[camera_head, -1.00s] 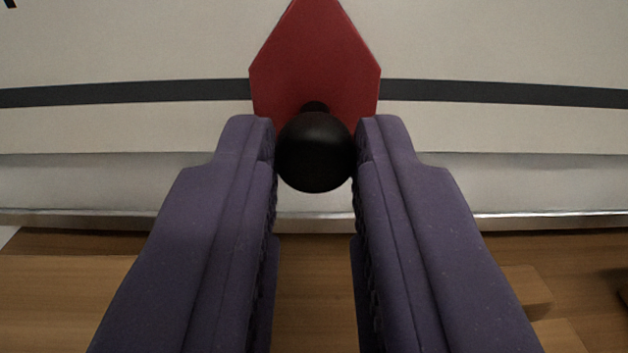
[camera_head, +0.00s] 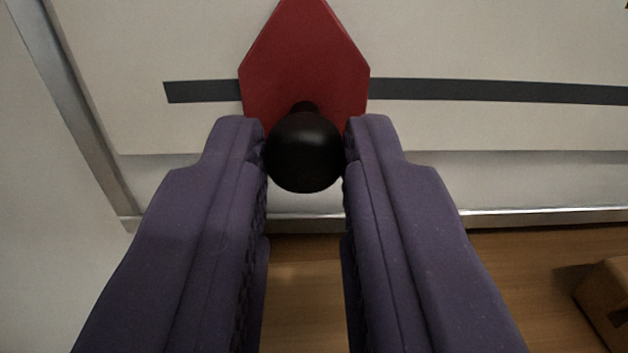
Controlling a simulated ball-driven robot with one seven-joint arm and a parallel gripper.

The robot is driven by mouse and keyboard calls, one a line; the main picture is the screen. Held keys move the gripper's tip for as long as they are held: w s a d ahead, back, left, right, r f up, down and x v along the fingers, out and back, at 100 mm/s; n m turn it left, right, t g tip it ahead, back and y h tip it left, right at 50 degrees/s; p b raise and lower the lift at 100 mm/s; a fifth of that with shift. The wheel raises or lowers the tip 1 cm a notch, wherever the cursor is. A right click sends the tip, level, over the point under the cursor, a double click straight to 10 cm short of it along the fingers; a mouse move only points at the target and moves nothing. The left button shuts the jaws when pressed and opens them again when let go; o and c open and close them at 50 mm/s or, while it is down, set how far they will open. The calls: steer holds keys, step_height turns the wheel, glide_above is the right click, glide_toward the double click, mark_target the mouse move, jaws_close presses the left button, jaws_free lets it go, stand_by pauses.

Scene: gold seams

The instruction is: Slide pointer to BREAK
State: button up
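The red pointer (camera_head: 305,58) is a pointed plate that sits across a dark horizontal slot (camera_head: 500,91) on a pale panel (camera_head: 480,40). A round black knob (camera_head: 305,152) sticks out from the pointer's lower part. My gripper (camera_head: 305,140) has purple fingers on both sides of the knob, touching it at their tips. The slot's left end shows a short way left of the pointer. The word BREAK cannot be read in this view.
The panel has a metal edge at its left (camera_head: 75,110) and a metal strip along its bottom (camera_head: 540,217). A pale wall (camera_head: 35,200) lies left of it. A wooden surface (camera_head: 500,270) is below, with a brown box (camera_head: 608,300) at lower right.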

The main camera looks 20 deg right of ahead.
steer(key=o, duration=0.4)
steer(key=shift+w+a, duration=0.1)
steer(key=shift+a, duration=0.3)
steer(key=shift+d, duration=0.15)
steer(key=v, duration=0.8)
steer(key=shift+w, duration=0.1)
